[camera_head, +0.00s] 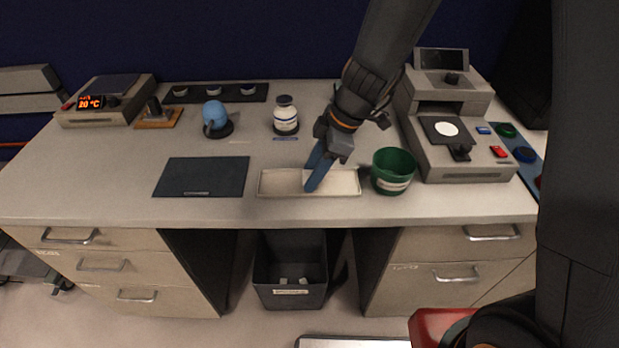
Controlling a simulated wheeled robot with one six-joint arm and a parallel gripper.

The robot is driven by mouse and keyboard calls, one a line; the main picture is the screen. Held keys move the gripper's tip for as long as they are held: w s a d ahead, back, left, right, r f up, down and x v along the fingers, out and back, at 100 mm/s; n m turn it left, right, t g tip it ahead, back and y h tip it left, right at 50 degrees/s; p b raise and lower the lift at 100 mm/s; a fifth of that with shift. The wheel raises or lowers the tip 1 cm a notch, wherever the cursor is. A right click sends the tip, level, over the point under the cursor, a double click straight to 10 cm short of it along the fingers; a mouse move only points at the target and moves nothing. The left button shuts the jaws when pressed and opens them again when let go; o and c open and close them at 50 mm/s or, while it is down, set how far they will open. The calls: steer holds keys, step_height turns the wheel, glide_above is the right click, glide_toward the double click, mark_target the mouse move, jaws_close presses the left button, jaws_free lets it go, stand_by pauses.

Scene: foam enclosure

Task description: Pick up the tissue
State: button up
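My gripper (311,180) reaches down from the upper right, with its blue fingertips over the middle of a shallow cream tray (276,184) on the bench. The fingers overlap in this view, so I cannot tell whether they are open or shut, or whether they touch the tray. I cannot make out a tissue in or beside the tray; the fingers cover part of it. Small whitish pieces (305,282) lie in the dark bin under the bench, too small to identify.
A green pot (393,170) stands close right of the tray, and a dark mat (202,177) lies to its left. A white bottle (286,117) and a blue round object (215,115) stand behind. A grey machine (461,140) fills the right. The dark bin (290,298) is below.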

steer(key=c, duration=0.8)
steer(key=shift+o, duration=0.2)
steer(key=shift+r, duration=0.1)
step_height(320, 180, up, 10)
steer(key=b, duration=0.2)
steer(key=o, duration=0.4)
steer(key=shift+c, duration=1.3)
